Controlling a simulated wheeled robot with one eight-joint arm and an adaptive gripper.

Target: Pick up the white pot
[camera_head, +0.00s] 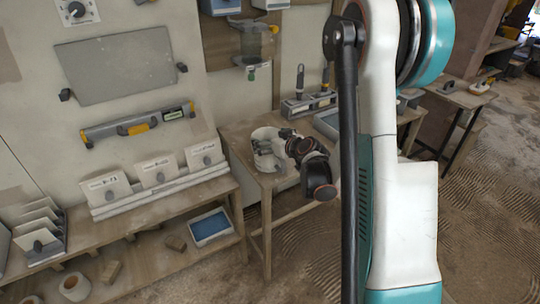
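What looks like the white pot (262,136) stands near the left corner of a wooden table, in the middle of the view. My gripper (280,154) is at the pot's right side, close to or against it. The dark wrist behind it hangs at the table's edge. The fingers are small and blend with the pot, so I cannot tell whether they touch or grip it.
The wooden table (237,133) also bears a rack of tools (308,104) and a grey-blue tray (327,124) behind the pot. A lower bench (150,223) with white cards stands at left. A blue tray (210,226) lies below it. My arm blocks much of the right side.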

